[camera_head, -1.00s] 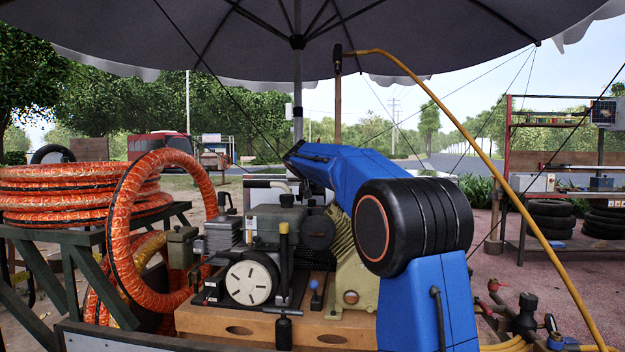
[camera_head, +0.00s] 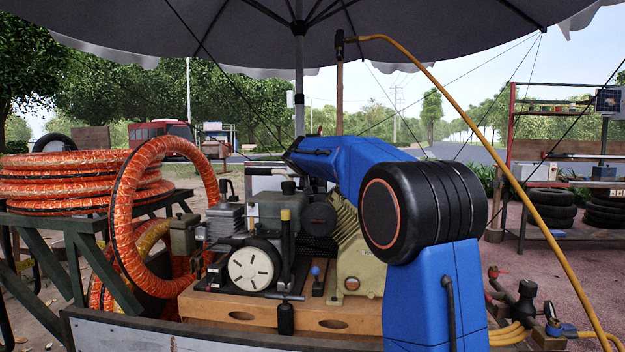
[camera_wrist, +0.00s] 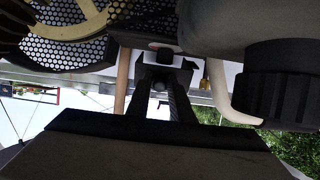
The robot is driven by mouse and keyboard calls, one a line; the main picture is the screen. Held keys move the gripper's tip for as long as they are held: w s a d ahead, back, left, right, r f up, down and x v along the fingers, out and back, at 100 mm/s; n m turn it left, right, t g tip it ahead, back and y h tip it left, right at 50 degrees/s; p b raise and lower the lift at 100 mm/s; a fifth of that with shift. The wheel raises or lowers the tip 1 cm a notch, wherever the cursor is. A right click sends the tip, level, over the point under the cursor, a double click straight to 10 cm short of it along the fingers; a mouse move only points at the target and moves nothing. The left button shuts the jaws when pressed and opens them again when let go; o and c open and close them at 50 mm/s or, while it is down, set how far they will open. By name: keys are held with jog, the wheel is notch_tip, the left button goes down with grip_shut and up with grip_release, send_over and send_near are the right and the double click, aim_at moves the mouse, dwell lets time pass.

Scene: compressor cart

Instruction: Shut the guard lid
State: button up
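A black perforated mesh panel (camera_wrist: 75,50), which looks like part of the guard, shows at upper left in the wrist view, with a cream wheel (camera_wrist: 75,22) against it. Its lid edge and hinge cannot be made out. In the head view a dark mesh patch (camera_head: 321,246) sits among the compressor parts (camera_head: 285,215), left of the cream finned block (camera_head: 360,250). My gripper (camera_wrist: 163,76) shows in the wrist view, its dark fingers close to a dark block beyond the tips. Contact and finger opening cannot be told. In the head view my blue arm reaches behind the compressor, and the gripper is hidden.
The compressor stands on a wooden base (camera_head: 300,315). Orange hose coils (camera_head: 85,182) lie on a rack at left. A yellow hose (camera_head: 490,150) arcs down on the right, near valves (camera_head: 525,305). A pale curved pipe (camera_wrist: 228,98) is beside the gripper in the wrist view.

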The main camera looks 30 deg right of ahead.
jog(key=shift+o, duration=0.9)
jog(key=shift+f, duration=0.2)
jog(key=shift+r, duration=0.1)
jog(key=shift+r, duration=0.15)
jog(key=v, duration=1.7)
jog(key=shift+a, duration=0.2)
jog(key=shift+s, duration=0.1)
